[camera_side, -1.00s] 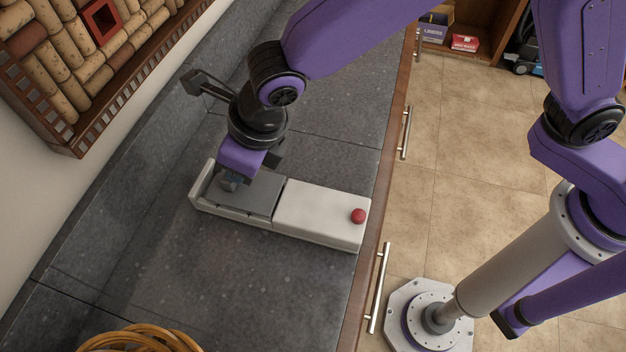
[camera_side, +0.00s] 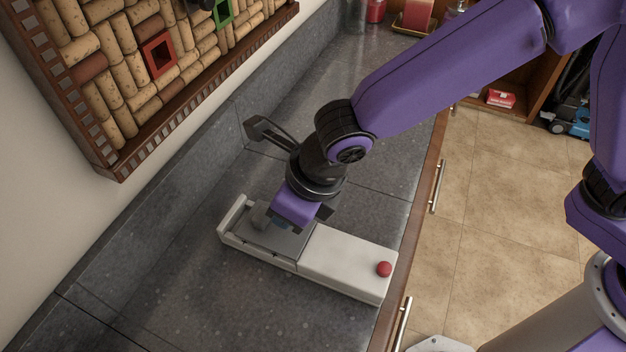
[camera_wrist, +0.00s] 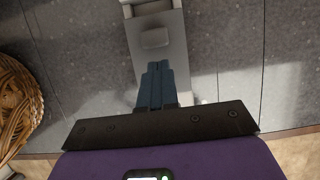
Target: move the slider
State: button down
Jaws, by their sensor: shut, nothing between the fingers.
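The slider is a long white base (camera_side: 345,262) on the dark counter, with a flat grey sliding plate (camera_side: 283,246) over its left part. A raised grey knob (camera_side: 259,215) stands on the plate; it also shows in the wrist view (camera_wrist: 154,38). A red button (camera_side: 384,269) sits at the base's right end. My gripper (camera_side: 281,226) is shut and empty, low over the plate, just right of the knob. In the wrist view my blue fingers (camera_wrist: 156,72) are together, with the knob beyond their tips. I cannot tell whether they touch the knob or plate.
A cork board (camera_side: 150,60) in a wooden frame hangs on the wall at upper left. A wicker basket (camera_wrist: 18,105) stands at the left in the wrist view. The counter (camera_side: 180,290) is clear around the slider. Drawer handles (camera_side: 437,187) line its front edge.

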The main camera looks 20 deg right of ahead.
aim_at(261, 213)
jog(key=v, duration=0.9)
jog(key=c, duration=1.6)
grip_release()
jog(key=shift+r, duration=0.4)
jog(key=shift+c, duration=0.2)
jog(key=o, duration=0.5)
jog(key=shift+r, duration=0.2)
jog(key=shift+o, duration=0.7)
jog(key=w+a+r+m, duration=0.1)
jog(key=m, duration=0.1)
jog(key=w+a+m+h, duration=0.1)
jog(key=m, duration=0.2)
jog(key=w+a+r+m+g, duration=0.1)
jog(key=m, duration=0.2)
jog(key=shift+w+a+r+h, duration=0.3)
jog(key=shift+a+r, duration=0.05)
jog(key=shift+a, duration=0.05)
notch_tip(261, 213, up, 3)
jog(key=w+a+m+g+h, duration=0.1)
jog(key=w+a+m+g, duration=0.1)
jog(key=m, duration=0.8)
notch_tip(261, 213, down, 17)
jog(key=shift+d+r, duration=0.1)
grip_shut()
